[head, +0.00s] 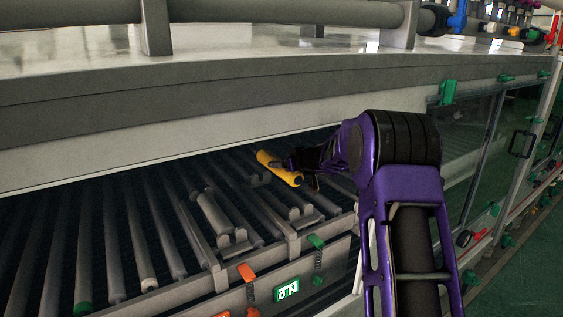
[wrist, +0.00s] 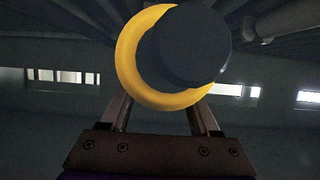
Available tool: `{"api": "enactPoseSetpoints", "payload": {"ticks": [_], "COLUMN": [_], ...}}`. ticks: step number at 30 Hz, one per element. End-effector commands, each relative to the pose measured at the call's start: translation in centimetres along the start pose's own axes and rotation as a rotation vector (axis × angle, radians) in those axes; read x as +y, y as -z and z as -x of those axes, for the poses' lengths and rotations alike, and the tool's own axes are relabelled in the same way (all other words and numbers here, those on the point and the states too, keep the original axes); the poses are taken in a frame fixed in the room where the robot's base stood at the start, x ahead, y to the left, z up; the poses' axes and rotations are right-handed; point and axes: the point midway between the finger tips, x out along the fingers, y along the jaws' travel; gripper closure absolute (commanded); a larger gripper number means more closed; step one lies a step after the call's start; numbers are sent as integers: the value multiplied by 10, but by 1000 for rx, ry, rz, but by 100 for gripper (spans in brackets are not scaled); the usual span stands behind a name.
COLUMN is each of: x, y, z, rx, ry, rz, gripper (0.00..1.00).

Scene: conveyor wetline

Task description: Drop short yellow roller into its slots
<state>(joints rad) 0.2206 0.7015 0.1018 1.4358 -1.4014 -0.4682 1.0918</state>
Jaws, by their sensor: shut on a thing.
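The short yellow roller (head: 279,168) is held above the conveyor's roller bed in the head view. My gripper (head: 291,166) is shut on it near its right part, and my purple arm reaches in from the right. In the wrist view the yellow roller (wrist: 131,62) shows end-on between the two fingers (wrist: 160,108), with a dark round shape covering much of its end. Small grey slot brackets (head: 298,212) stand in the bed below and to the right of the roller. The roller appears apart from them. The finger contact is partly hidden in the head view.
Long grey rollers (head: 112,240) fill the bed to the left. A short grey roller (head: 213,213) lies near the front brackets. An orange latch (head: 246,272) and a green latch (head: 316,242) sit on the front rail. The large grey cover edge (head: 200,100) hangs above the bed.

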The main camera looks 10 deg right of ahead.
Motion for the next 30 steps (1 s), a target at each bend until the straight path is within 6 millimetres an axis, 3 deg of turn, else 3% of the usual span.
{"api": "enactPoseSetpoints", "payload": {"ticks": [7, 21, 30], "x": [0, 0, 0], "y": [2, -39, -54], "z": [3, -14, -21], "rx": [0, -2, 0], "ry": [-5, -4, -4], "rz": [-4, -5, -5], "gripper": [100, 100, 100]}}
